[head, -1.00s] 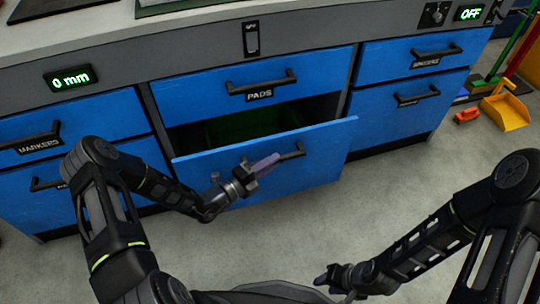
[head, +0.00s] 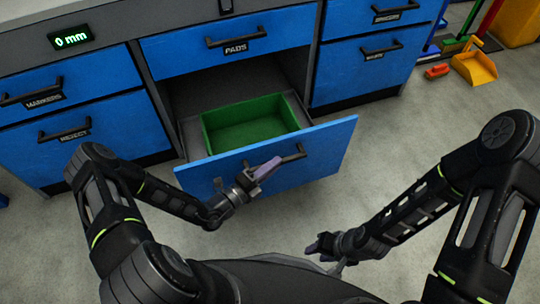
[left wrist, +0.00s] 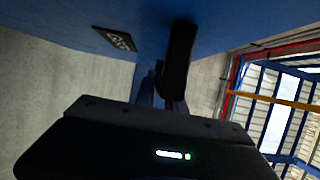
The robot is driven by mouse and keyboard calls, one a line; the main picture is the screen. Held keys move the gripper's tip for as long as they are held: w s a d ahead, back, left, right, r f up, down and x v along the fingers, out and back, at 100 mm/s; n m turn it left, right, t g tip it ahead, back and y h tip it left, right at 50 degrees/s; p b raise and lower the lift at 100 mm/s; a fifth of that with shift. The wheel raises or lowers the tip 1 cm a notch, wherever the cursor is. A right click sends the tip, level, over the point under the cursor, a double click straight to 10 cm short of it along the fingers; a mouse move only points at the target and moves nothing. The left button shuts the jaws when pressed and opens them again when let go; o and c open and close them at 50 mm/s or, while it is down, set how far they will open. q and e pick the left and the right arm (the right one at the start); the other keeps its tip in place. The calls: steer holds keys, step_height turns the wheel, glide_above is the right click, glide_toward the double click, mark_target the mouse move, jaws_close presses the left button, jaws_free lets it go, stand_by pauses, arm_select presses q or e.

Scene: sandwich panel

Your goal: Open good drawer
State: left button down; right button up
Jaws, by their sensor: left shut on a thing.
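The good drawer (head: 325,142) is the blue lower middle drawer, below the one labelled PADS (head: 235,45). It is pulled well out, and a green bin (head: 250,128) shows inside it. My left gripper (head: 268,167) is shut on the drawer's black bar handle (head: 292,157). In the left wrist view the dark handle (left wrist: 180,60) stands between my fingers against the blue front, with a dark label (left wrist: 115,39) beside it, too blurred to read. My right gripper (head: 322,245) hangs low over the floor, away from the drawers; its jaws are too small to judge.
The MARKERS drawer (head: 75,85) and REJECT drawer (head: 95,140) on the left are closed, as are the right-hand drawers (head: 360,70). A yellow dustpan (head: 475,68) and an orange brush (head: 437,71) lie on the floor at upper right. Floor in front is clear.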

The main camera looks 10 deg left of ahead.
arm_select(q)
steer(key=shift+s+d, duration=0.4)
steer(key=shift+s, duration=0.2)
steer(key=c, duration=1.4)
jaws_free()
steer(key=shift+a, duration=0.1)
steer(key=p+v, duration=0.1)
steer(key=v, duration=0.6)
steer(key=shift+s+a, duration=0.2)
steer(key=shift+s, duration=0.1)
